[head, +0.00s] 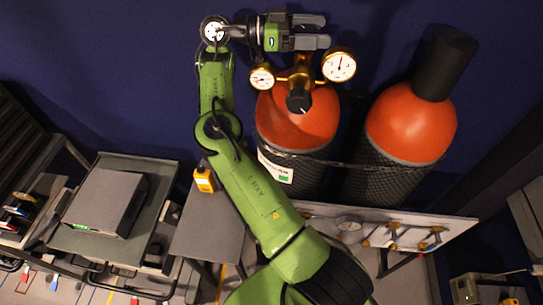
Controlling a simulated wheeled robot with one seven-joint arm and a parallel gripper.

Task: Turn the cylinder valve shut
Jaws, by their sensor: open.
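Two orange-topped cylinders stand against the dark blue wall in the head view. The left cylinder (296,125) carries a brass regulator (300,76) with two round gauges and a black knob (299,101) facing forward. The right cylinder (410,120) has a tall black cap (445,62). My gripper (326,31) is open, with its two dark fingers pointing right, above the regulator in the picture. It hides the top of the left cylinder, so I cannot make out the valve or whether a finger touches it.
A pale panel with brass fittings (375,228) lies in front of the cylinders, and a strap runs across them. A cart with a grey box (104,202) stands at left. A yellow device (204,181) sits beside my arm. Blue wall is clear left of my gripper.

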